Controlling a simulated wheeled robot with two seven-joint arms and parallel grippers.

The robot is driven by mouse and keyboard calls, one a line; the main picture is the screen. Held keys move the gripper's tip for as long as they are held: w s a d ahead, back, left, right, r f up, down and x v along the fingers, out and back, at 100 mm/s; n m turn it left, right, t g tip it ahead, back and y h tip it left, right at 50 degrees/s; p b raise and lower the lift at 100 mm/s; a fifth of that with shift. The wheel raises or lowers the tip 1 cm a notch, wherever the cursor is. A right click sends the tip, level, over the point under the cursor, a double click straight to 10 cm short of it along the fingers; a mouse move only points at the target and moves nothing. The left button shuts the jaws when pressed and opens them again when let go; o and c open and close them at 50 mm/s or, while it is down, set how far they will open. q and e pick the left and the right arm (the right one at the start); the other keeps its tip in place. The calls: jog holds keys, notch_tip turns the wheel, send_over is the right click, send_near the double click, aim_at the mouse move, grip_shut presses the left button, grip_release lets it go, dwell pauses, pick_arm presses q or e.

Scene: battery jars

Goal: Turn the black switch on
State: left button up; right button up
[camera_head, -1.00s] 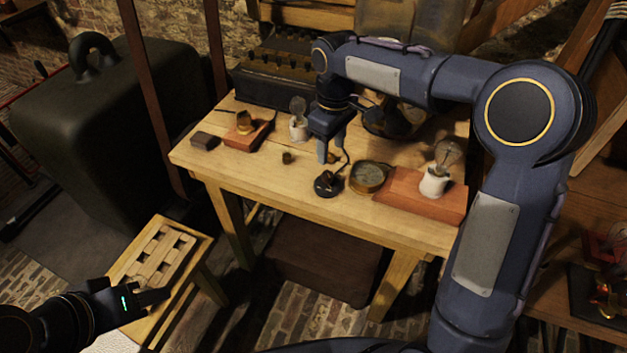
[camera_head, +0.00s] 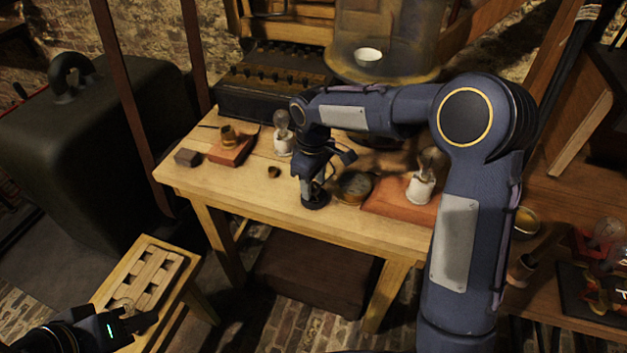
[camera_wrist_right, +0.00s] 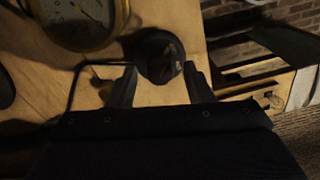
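The black switch (camera_head: 315,201) is a small round dark piece near the front edge of the wooden table. It also shows in the right wrist view (camera_wrist_right: 160,55), at the top centre. My right gripper (camera_head: 314,188) points down over it. In the right wrist view its two fingers (camera_wrist_right: 161,88) are apart, one at each side of the switch's near edge, with nothing held. Whether they touch the switch, and its lever position, I cannot tell. My left gripper (camera_head: 145,322) is low at the left, near the small stool; its finger opening is unclear.
A brass gauge (camera_head: 354,187) sits close right of the switch, with a red-brown board (camera_head: 390,205) and bulb holder (camera_head: 420,190) beyond. A small brass cup (camera_head: 274,172) is to the left. The wooden table (camera_head: 240,195) is bare at front left. The slatted stool (camera_head: 190,262) stands lower left.

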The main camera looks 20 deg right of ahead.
jog(key=c, duration=0.9)
jog(key=shift+m, duration=0.3)
jog(key=m, duration=0.3)
jog(key=shift+r+m, duration=0.1)
jog(key=shift+m, duration=0.3)
jog(key=m+p, duration=0.1)
jog(key=m, duration=0.3)
jog(key=shift+m, duration=0.3)
jog(key=m, duration=0.4)
jog(key=shift+p, duration=0.3)
jog(key=shift+m+p, duration=0.4)
jog(key=shift+m, duration=2)
jog(key=shift+d, duration=0.1)
